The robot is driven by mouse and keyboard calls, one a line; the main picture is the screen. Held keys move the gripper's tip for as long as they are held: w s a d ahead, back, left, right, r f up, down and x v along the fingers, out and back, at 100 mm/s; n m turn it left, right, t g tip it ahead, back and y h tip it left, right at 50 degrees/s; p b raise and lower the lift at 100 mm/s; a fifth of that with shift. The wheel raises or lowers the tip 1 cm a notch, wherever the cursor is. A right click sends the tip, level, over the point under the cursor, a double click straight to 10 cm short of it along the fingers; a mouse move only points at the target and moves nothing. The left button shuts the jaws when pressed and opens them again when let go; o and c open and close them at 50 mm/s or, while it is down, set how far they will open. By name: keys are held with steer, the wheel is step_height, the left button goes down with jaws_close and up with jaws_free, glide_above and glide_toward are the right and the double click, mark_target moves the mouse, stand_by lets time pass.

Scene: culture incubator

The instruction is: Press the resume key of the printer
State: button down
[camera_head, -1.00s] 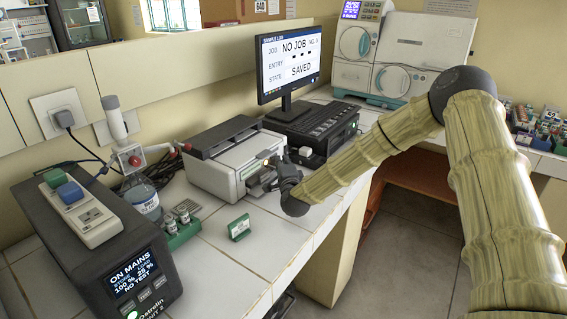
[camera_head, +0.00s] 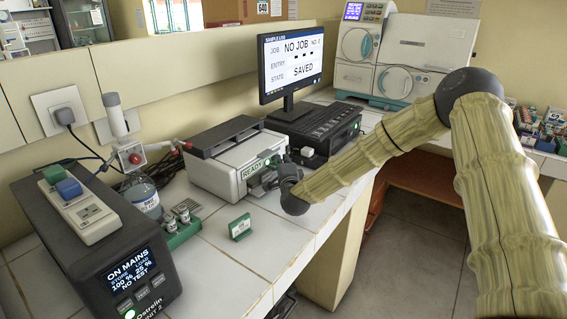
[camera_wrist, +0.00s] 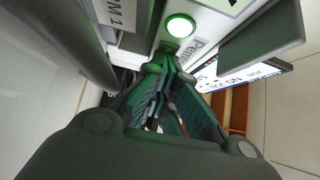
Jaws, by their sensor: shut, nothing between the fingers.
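The printer (camera_head: 215,172) is a light box with a dark top on the white-tiled counter. A panel on its front (camera_head: 253,168) reads READY in green. My gripper (camera_head: 270,174) is at the printer's front, beside this panel. In the wrist view my gripper's fingers (camera_wrist: 163,62) are closed together and empty. A round key (camera_wrist: 180,26) glows green on the light front, just beyond the fingertips. A small gap seems to lie between them and the key. The key's label is not readable, and my gripper hides part of the printer front in the head view.
A power unit (camera_head: 95,250) with a socket strip stands front left. A small green-white card (camera_head: 240,227) and a vial rack (camera_head: 183,232) are near the printer.

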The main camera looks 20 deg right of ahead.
steer(key=shift+s+d, duration=0.95)
steer(key=shift+s, duration=0.3)
steer(key=s+b, duration=0.1)
steer(key=s, duration=0.8)
steer(key=shift+a+b, duration=0.2)
steer(key=shift+b, duration=0.2)
steer(key=shift+s+a, duration=0.2)
steer(key=shift+s, duration=0.5)
steer(key=shift+f, duration=0.1)
